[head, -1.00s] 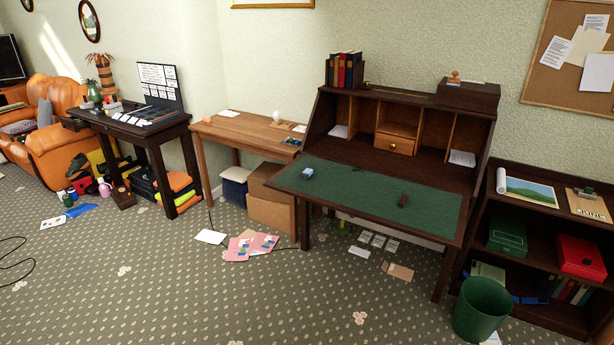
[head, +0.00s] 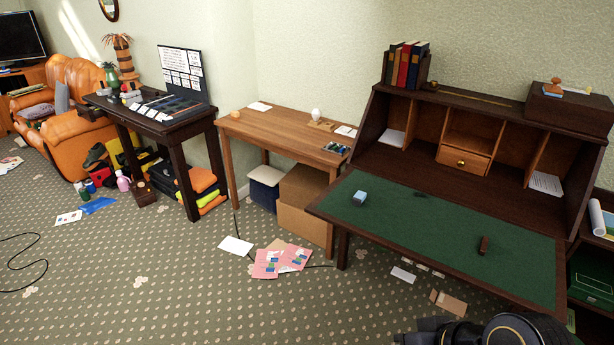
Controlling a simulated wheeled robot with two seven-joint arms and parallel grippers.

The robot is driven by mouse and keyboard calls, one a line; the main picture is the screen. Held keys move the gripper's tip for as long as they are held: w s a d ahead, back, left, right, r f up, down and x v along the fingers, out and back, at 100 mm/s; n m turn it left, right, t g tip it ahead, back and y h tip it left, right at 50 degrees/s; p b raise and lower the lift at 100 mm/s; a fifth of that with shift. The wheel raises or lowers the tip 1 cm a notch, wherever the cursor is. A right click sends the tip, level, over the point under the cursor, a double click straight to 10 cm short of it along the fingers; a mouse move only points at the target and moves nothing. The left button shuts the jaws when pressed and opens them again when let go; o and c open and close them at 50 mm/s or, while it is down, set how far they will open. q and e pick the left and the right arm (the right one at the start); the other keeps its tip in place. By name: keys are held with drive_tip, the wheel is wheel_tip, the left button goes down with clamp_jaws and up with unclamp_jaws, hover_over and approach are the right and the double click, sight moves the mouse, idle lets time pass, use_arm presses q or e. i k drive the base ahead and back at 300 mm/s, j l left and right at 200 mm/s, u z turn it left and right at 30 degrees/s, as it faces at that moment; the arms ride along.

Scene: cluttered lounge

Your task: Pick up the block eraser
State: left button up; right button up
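A small light-blue block (head: 359,198) lies on the left part of the green writing surface (head: 420,235) of the dark wooden desk. It may be the block eraser; it is too small to be sure. A small dark brown block (head: 484,245) lies farther right on the same surface. My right arm shows as a black shape at the bottom right edge, with what looks like its gripper (head: 420,332) in front of and below the desk. Its fingers cannot be made out. It is apart from both blocks. My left gripper is not in view.
A light wooden table (head: 285,135) with small items stands left of the desk, cardboard boxes (head: 305,205) under it. A dark table (head: 160,120) stands farther left. Pink papers (head: 280,261), a white sheet (head: 236,245) and a cable lie on the carpet. The carpet at front left is mostly clear.

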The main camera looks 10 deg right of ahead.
sight(359, 197)
drive_tip(key=i+j+z, duration=0.1)
drive_tip(key=i, duration=0.55)
drive_tip(key=i+j+z, duration=0.1)
drive_tip(key=i, duration=0.55)
drive_tip(key=i+j+z, duration=0.15)
drive_tip(key=i+z, duration=0.25)
drive_tip(key=i+j+z, duration=0.15)
drive_tip(key=z, duration=0.2)
drive_tip(key=i+j+z, duration=0.5)
drive_tip(key=j+z, duration=0.3)
drive_tip(key=i+j+z, duration=0.2)
drive_tip(key=j+z, duration=0.2)
drive_tip(key=j, duration=0.15)
drive_tip(key=i+j+z, duration=0.2)
drive_tip(key=k+j, duration=0.05)
drive_tip(key=j, duration=0.05)
